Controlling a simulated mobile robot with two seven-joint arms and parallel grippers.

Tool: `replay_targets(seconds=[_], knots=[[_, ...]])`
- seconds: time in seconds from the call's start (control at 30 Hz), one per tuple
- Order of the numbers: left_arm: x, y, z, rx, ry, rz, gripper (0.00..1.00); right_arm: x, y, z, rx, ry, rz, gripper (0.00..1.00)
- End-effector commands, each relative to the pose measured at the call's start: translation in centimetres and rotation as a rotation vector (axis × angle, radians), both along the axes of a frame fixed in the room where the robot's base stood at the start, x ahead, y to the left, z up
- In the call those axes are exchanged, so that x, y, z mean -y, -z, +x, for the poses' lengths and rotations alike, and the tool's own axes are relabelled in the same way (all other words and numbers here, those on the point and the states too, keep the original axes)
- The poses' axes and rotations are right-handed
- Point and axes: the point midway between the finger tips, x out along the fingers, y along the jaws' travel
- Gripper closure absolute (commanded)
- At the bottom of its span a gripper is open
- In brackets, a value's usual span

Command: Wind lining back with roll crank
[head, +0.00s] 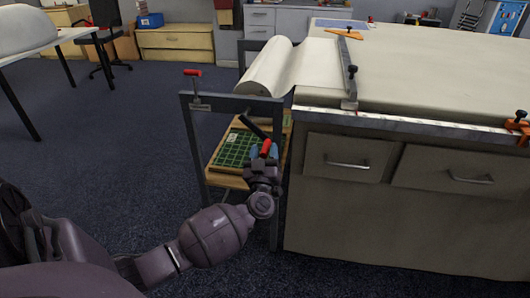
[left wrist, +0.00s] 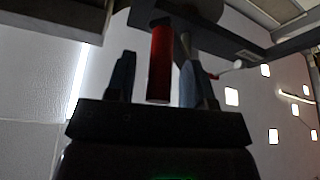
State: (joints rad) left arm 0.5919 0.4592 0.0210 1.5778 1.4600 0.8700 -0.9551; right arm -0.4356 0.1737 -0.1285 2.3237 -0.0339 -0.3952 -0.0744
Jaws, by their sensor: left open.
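The roll of pale lining (head: 268,70) lies on a grey metal stand (head: 232,104) at the table's left end, and its sheet runs onto the cloth table (head: 430,75). The roll crank is a dark arm (head: 254,128) with a red handle (head: 265,148), on the near side of the stand. My left gripper (head: 261,155) is at this handle. In the left wrist view the red handle (left wrist: 160,65) stands between the two fingers of my open left gripper (left wrist: 158,75), with a gap visible on each side. My right gripper is out of view.
A small red-handled lever (head: 193,73) stands on the stand's left corner. A green gridded board (head: 234,150) lies on the stand's low wooden shelf. A metal bar (head: 347,70) crosses the lining, and an orange clamp (head: 517,127) sits at the table's edge. Open floor lies left.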

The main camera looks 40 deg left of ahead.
Motion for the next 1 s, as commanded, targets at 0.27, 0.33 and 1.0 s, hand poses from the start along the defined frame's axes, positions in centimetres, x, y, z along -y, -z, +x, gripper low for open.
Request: replay_targets(seconds=[0.27,0.33,1.0], knots=[[0.0,0.0,0.0,0.0,0.0,0.0,0.79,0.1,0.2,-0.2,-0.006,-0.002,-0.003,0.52],[0.0,0.0,0.0,0.001,0.0,0.001,0.9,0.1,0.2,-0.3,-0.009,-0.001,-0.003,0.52],[0.9,-1.9,0.5,0.077,0.0,-0.112,1.0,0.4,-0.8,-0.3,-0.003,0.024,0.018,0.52]])
